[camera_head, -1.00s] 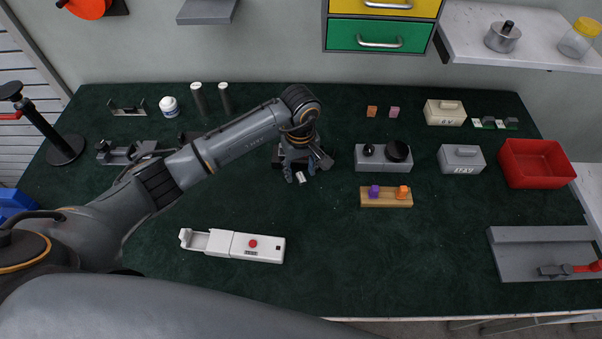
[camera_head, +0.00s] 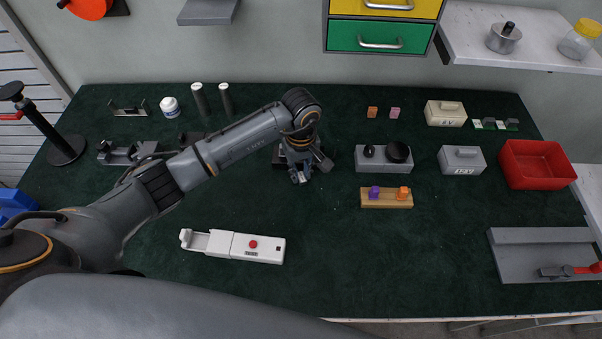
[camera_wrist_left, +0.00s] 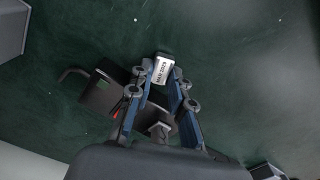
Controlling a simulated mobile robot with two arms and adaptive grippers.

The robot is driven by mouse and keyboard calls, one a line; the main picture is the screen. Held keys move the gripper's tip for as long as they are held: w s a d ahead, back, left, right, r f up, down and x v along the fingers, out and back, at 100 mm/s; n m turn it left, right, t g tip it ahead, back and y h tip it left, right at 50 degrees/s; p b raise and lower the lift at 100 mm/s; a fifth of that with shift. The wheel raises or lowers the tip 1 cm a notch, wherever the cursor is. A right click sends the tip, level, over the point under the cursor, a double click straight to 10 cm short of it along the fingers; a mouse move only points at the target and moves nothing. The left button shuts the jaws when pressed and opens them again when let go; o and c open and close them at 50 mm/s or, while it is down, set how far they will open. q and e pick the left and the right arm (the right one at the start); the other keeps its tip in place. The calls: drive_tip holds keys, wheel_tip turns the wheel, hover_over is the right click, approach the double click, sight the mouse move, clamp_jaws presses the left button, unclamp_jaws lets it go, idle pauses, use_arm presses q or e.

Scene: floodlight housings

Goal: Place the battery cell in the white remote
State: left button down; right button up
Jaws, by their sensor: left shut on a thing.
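The white remote (camera_head: 262,249) lies on the green table at the front left of centre in the head view. It has a red button, and its left end is an open recessed bay (camera_head: 215,242) with a raised end wall. My left gripper (camera_head: 299,175) points down near the table's middle, behind and right of the remote. It is shut on the battery cell, whose white labelled face (camera_wrist_left: 162,72) shows between the fingertips in the left wrist view. The fingers hide the cell's sides. My right gripper is not in view.
A black holder (camera_wrist_left: 103,92) stands beside the gripper. A wooden block with purple and orange pieces (camera_head: 386,198) and a grey box with black knobs (camera_head: 383,158) stand to the right. A red bin (camera_head: 537,164) is further right. The table between gripper and remote is clear.

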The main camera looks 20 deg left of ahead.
sight(300, 176)
use_arm(q)
drive_tip(key=shift+r+b, duration=0.3)
wheel_tip(300, 176, up, 2)
drive_tip(key=shift+s+r+b, duration=0.15)
drive_tip(key=shift+r+b, duration=0.1)
drive_tip(key=shift+b, duration=0.4)
drive_tip(key=s+a+r+m+b, duration=0.2)
drive_tip(key=s+r+m, duration=0.1)
drive_tip(key=s, duration=0.4)
drive_tip(key=s+a+r+m+b, duration=0.1)
drive_tip(key=s+r+m+b, duration=0.1)
drive_tip(key=s+r+m, duration=0.2)
drive_tip(key=s+r, duration=0.1)
drive_tip(key=s, duration=0.2)
drive_tip(key=shift+a+m, duration=0.3)
drive_tip(key=shift+a, duration=0.1)
drive_tip(key=shift+r, duration=0.1)
